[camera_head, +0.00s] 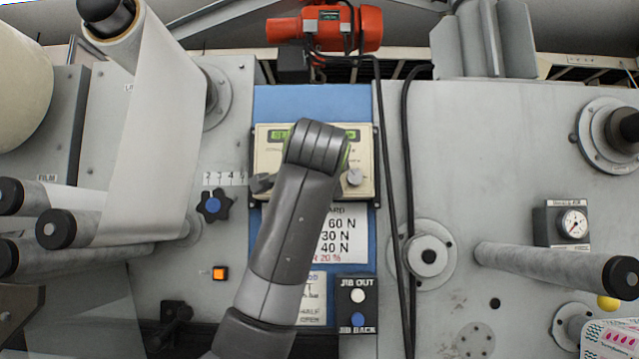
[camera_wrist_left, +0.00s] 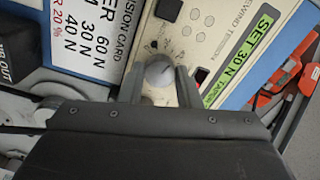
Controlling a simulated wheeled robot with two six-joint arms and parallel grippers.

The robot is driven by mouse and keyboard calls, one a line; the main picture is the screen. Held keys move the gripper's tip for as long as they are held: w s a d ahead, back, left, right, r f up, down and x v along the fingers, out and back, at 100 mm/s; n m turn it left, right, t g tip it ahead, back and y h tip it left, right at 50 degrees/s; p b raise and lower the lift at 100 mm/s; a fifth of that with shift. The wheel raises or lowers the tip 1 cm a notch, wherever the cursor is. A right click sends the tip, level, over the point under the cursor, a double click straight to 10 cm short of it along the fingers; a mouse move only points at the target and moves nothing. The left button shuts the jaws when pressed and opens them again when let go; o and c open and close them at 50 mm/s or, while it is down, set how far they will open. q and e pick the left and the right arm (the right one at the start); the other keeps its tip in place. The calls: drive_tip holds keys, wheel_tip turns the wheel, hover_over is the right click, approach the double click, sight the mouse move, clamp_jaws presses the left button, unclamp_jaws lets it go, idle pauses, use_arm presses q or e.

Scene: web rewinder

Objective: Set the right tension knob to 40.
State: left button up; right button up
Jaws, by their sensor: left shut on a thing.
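The light grey right knob (camera_head: 354,176) is on the cream tension panel (camera_head: 366,148), just right of my left arm's end. In the left wrist view the right knob (camera_wrist_left: 159,71) sits between the two fingers of my left gripper (camera_wrist_left: 160,84), which is shut on it. A dark left knob (camera_head: 262,183) is on the same panel. My left arm covers the panel's middle in the head view. My right gripper is not in view.
A tension card (camera_head: 350,232) listing 60 N, 30 N and 40 N is below the panel. A button box (camera_head: 357,304) is lower down. Black cables (camera_head: 408,150) run right of the panel. A red motor (camera_head: 335,28) is above, and rollers (camera_head: 560,268) stick out at both sides.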

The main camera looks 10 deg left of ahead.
use_arm(q)
drive_tip(key=shift+m+b, duration=0.65)
drive_tip(key=shift+m, duration=1.55)
drive_tip(key=o, duration=1)
drive_tip(key=shift+c, duration=0.2)
drive_tip(key=s+d+b, duration=0.1)
drive_tip(key=s+b, duration=0.3)
drive_tip(key=s, duration=0.4)
drive_tip(key=s+d+b, duration=0.2)
drive_tip(key=s+b, duration=0.2)
drive_tip(key=s, duration=0.5)
drive_tip(key=shift+d+b, duration=0.25)
drive_tip(key=shift+b, duration=0.15)
